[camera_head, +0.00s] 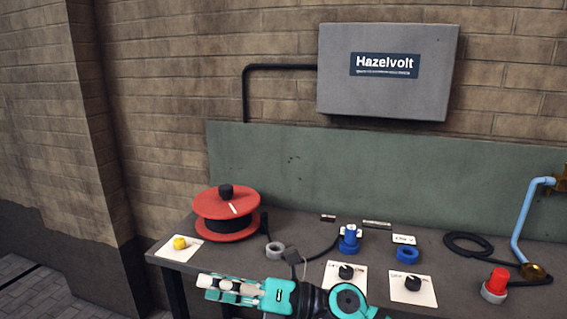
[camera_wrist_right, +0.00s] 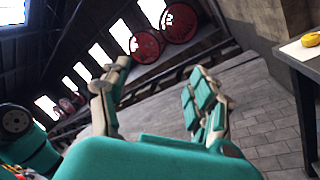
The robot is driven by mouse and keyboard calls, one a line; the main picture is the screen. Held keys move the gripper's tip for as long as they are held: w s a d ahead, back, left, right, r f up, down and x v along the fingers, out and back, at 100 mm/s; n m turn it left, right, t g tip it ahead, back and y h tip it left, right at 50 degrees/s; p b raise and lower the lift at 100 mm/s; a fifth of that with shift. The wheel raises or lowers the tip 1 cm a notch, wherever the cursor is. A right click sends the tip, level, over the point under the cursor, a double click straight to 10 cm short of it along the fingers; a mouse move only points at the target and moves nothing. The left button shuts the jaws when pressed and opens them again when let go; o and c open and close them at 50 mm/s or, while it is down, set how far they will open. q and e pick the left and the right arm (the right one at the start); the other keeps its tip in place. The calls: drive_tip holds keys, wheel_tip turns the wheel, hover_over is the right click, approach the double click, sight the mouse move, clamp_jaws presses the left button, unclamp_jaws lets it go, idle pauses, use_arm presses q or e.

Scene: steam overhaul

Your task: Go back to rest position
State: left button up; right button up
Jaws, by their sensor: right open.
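My right gripper (camera_head: 222,286) is teal and shows at the bottom of the head view, in front of the workbench's near edge, pointing left. In the right wrist view its two fingers (camera_wrist_right: 160,82) are spread apart with nothing between them, only paved floor and background. My left gripper is not in view.
The dark workbench (camera_head: 300,232) holds a red cable reel (camera_head: 227,212), a yellow knob (camera_head: 179,243), a grey ring (camera_head: 275,251), blue parts (camera_head: 349,238), black knobs (camera_head: 412,283) and a red button (camera_head: 497,281). A grey Hazelvolt box (camera_head: 388,95) hangs above. Paved floor (camera_wrist_right: 270,120) is clear.

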drive_tip(key=w+d+f+m+t+h, duration=0.25)
drive_tip(key=d+m+t+h, duration=0.5)
drive_tip(key=m, duration=0.55)
drive_tip(key=w+d+f+m+t+h, duration=0.1)
drive_tip(key=w+d+m+t+h, duration=0.25)
drive_tip(key=d+m+t, duration=0.75)
drive_tip(key=s+d+f+m+g+h, duration=0.3)
drive_tip(key=d+f+m+h, duration=0.1)
drive_tip(key=f+m, duration=0.25)
drive_tip(key=s+d+f+m+g+h, duration=0.3)
drive_tip(key=d+f+m+g, duration=0.15)
drive_tip(key=f, duration=0.35)
drive_tip(key=s+d+f+m+g, duration=0.2)
drive_tip(key=s+f+g, duration=0.15)
drive_tip(key=s, duration=0.45)
drive_tip(key=s+d+f+m+g+h, duration=0.1)
drive_tip(key=s+f+m+g, duration=0.15)
drive_tip(key=s+f, duration=0.4)
drive_tip(key=s+d+f+m+g, duration=0.1)
drive_tip(key=s+d+f+g, duration=0.2)
drive_tip(key=s, duration=0.6)
wheel_tip(320, 180, down, 24)
drive_tip(key=a+g, duration=0.1)
drive_tip(key=g, duration=0.1)
drive_tip(key=s+d+f+g, duration=0.1)
drive_tip(key=s+d+f, duration=0.1)
drive_tip(key=s+f, duration=1.5)
drive_tip(key=shift+s+d+f, duration=0.35)
drive_tip(key=shift+f, duration=0.2)
